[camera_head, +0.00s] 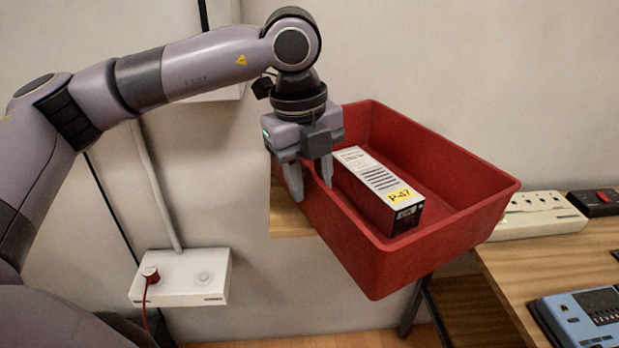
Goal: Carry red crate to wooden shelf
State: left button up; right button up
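The red crate (445,245) is an open-topped bin at the middle right of the head view. A white and black box with a yellow P-47 label (380,185) lies inside it. My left gripper (312,190) points down at the crate's left wall, one finger outside the wall and one inside. A small gap shows between the fingers; I cannot tell whether they press on the wall. What is under the crate is mostly hidden. My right gripper is not in view. I cannot identify the wooden shelf for certain.
A wooden surface (287,222) shows behind the crate's left side. A wooden tabletop (545,262) at right holds a white power strip (540,214), a black device (595,203) and a blue device (585,318). A white wall box (185,285) with a red plug is at lower left.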

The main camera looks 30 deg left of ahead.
pick_arm(q)
notch_tip(320, 180, up, 12)
jog(key=s, duration=0.1)
jog(key=shift+a+f, duration=0.25)
jog(key=shift+a, duration=0.1)
dwell(0.4)
